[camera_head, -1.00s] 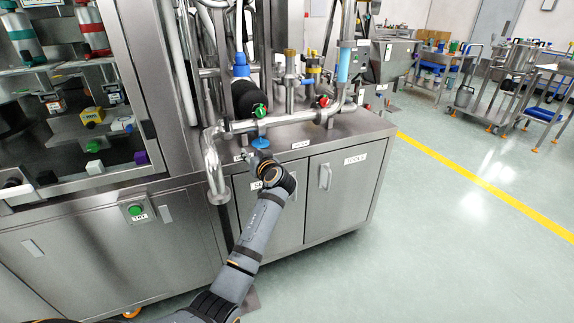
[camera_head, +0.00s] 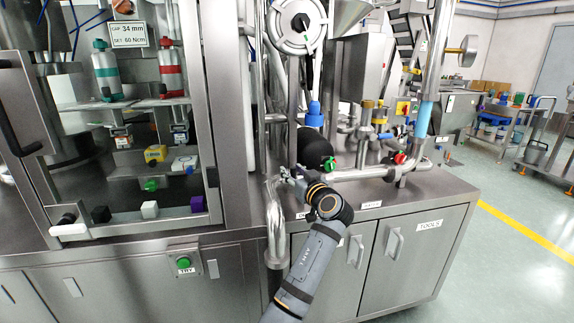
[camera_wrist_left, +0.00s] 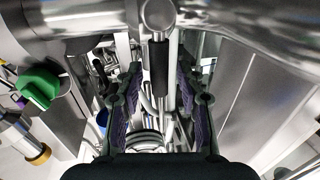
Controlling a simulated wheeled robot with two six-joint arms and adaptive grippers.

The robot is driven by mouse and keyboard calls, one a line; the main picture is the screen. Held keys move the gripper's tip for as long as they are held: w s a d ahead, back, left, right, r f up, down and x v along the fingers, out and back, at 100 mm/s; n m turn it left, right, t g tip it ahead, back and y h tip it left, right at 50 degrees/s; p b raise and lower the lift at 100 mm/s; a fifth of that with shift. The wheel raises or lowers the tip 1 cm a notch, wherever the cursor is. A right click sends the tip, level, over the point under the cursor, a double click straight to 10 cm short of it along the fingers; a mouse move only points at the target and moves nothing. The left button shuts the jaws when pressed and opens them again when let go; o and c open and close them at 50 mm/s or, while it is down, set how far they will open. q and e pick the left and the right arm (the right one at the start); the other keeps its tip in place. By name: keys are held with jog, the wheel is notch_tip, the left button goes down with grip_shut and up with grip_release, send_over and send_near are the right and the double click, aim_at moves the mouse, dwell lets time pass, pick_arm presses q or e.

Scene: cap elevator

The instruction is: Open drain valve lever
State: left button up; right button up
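A short lever with a black grip (camera_wrist_left: 159,65) hangs from a steel pipe in the left wrist view. It lies between the two spread fingers of my left gripper (camera_wrist_left: 152,98), with gaps on both sides. In the head view my left gripper (camera_head: 288,176) is at the left end of the horizontal steel pipe (camera_head: 372,172), above the cabinet front. The gripper and arm hide the lever there. A green valve handle (camera_head: 329,163) sits on the pipe just right of the gripper. It also shows at the left of the left wrist view (camera_wrist_left: 40,84). My right gripper is not in view.
A red valve handle (camera_head: 400,158) is farther right on the pipe. A bent steel pipe (camera_head: 276,232) drops left of my arm. The glass-fronted machine (camera_head: 222,110) stands at left, with a green button box (camera_head: 183,263) below.

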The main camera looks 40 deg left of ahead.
pick_arm(q)
jog(key=shift+w+a, duration=0.1)
jog(key=shift+a, duration=0.1)
jog(key=shift+d, duration=0.15)
grip_shut()
